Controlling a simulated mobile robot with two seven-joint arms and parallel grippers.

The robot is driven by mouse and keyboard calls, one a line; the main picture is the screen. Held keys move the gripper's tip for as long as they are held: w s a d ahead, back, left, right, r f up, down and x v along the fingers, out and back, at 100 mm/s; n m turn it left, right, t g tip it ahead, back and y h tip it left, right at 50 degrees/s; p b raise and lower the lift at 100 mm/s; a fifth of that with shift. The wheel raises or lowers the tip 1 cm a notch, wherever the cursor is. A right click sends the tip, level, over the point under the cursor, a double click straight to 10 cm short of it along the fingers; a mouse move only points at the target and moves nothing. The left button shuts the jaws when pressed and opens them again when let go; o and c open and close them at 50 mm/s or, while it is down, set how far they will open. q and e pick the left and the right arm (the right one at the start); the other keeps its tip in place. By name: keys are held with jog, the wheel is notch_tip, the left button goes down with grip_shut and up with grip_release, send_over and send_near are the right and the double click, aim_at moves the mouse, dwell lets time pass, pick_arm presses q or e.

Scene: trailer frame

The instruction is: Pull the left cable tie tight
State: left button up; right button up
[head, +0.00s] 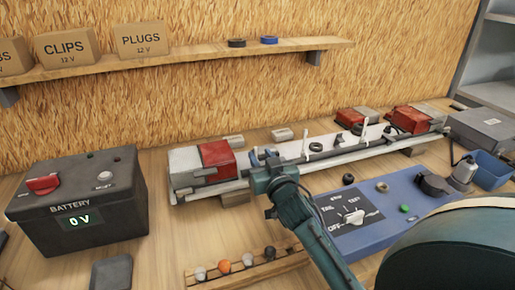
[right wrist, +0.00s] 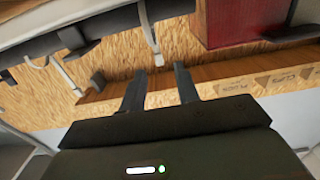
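The left cable tie (head: 306,143) is a white strip whose tail stands up from the trailer frame's bar (head: 330,158). The right cable tie (head: 364,130) stands farther along the same bar. My right gripper (head: 268,162) is in front of the frame, near the left lamp, its fingers small and partly hidden by its own body. In the right wrist view, the right gripper (right wrist: 160,70) is open and empty. The left tie's tail (right wrist: 152,38) points toward the gap between its fingertips and appears just beyond them. My left gripper is out of view.
A red and white lamp (head: 216,154) sits at the frame's left end; more red lamps (head: 411,119) are at the right. A blue switch panel (head: 385,208), a rack of small plugs (head: 248,265) and a black battery (head: 80,195) reading 0 V stand in front. A shelf (head: 190,54) runs behind.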

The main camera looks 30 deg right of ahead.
aim_at(256, 148)
jog(key=shift+x, duration=1.75)
grip_shut()
